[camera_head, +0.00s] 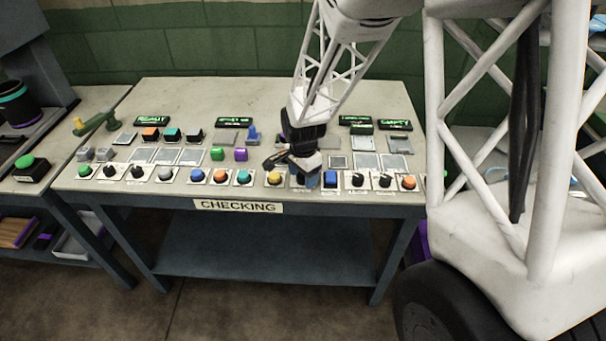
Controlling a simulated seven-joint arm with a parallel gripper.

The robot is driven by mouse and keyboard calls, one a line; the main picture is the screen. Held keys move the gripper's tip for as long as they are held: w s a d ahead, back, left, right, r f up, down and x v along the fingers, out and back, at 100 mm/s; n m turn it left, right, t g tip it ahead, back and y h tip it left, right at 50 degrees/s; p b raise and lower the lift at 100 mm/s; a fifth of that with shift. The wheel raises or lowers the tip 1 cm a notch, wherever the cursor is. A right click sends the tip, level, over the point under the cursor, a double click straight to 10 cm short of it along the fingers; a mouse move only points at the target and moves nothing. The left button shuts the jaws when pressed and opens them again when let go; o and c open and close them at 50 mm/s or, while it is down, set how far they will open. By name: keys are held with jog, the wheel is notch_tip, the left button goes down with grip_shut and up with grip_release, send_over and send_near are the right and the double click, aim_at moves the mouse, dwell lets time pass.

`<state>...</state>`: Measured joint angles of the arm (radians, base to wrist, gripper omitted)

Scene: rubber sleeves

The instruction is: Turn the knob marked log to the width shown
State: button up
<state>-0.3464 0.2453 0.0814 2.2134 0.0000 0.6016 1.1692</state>
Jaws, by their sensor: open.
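Black knobs on pale plates stand in the front row of the table: a pair at the left, the left knob (109,171) and its neighbour (137,172), and a pair at the right, the left one (358,180) and its neighbour (384,181). Their labels are too small to read, so I cannot tell which is marked log. My gripper (304,176) points down over the front row, between a yellow button and a blue one. It is open. It hides the control plate beneath it, and I cannot tell whether it touches anything there.
The table (160,92) carries a "CHECKING" sign (238,206) on its front edge. A yellow button (275,178) and a blue button (330,180) flank my gripper closely. Green-lit displays (153,121) stand behind. The table's back strip is clear.

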jog(key=shift+c, duration=0.4)
jog(key=c, duration=0.8)
jog(key=shift+c, duration=0.2)
